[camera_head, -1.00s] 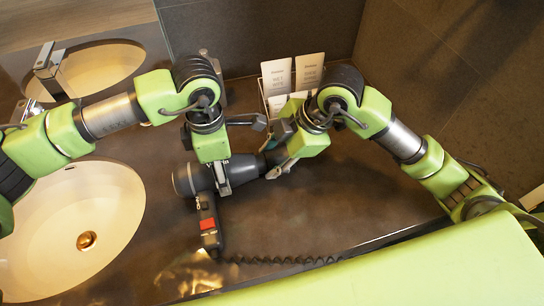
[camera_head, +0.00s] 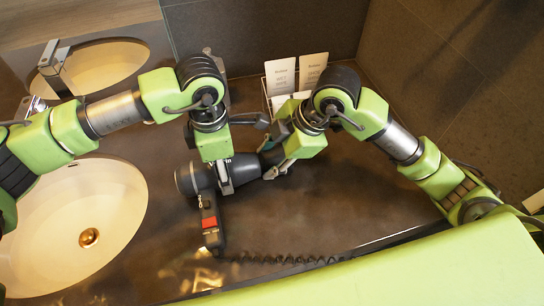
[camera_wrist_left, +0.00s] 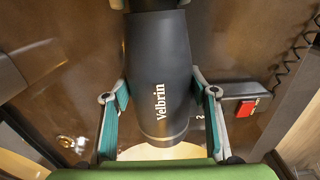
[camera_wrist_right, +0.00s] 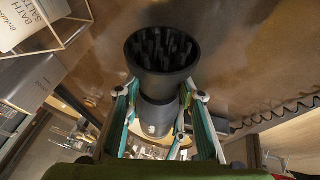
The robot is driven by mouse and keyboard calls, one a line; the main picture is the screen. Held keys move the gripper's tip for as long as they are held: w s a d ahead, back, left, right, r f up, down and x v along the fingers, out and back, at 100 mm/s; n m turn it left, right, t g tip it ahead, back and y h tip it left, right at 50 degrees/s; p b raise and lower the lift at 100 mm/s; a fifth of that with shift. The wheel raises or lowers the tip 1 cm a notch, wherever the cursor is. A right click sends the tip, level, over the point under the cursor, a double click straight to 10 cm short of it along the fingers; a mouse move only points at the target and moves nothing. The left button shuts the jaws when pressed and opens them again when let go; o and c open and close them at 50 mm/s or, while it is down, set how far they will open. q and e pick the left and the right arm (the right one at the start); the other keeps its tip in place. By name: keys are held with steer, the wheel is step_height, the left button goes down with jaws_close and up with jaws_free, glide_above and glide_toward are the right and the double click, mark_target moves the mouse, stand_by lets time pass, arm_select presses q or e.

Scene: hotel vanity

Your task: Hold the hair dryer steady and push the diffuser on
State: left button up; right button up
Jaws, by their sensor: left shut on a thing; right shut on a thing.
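The dark grey hair dryer (camera_head: 193,179) lies roughly level above the counter, its handle (camera_head: 210,222) with a red switch pointing toward the front. My left gripper (camera_head: 222,180) is shut around its barrel; the left wrist view shows the "Velbrin" barrel (camera_wrist_left: 160,75) between both fingers. My right gripper (camera_head: 275,166) is shut on the diffuser at the barrel's right end. The right wrist view shows the black, pronged diffuser cup (camera_wrist_right: 162,52) in line with the barrel behind it. The fingers hide much of the joint, so I cannot tell whether the diffuser is fully seated.
A white sink (camera_head: 75,200) with a gold drain is at the left, with a faucet (camera_head: 52,62) behind it. The coiled cord (camera_head: 290,259) runs along the front. The right counter is clear.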

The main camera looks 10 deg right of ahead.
steer(key=shift+a, duration=0.35)
steer(key=o, duration=1.1)
steer(key=shift+r, duration=0.1)
steer(key=shift+o, duration=0.2)
steer(key=shift+a, duration=0.1)
steer(key=shift+r, duration=0.4)
steer(key=v, duration=1.1)
steer(key=shift+d, duration=0.4)
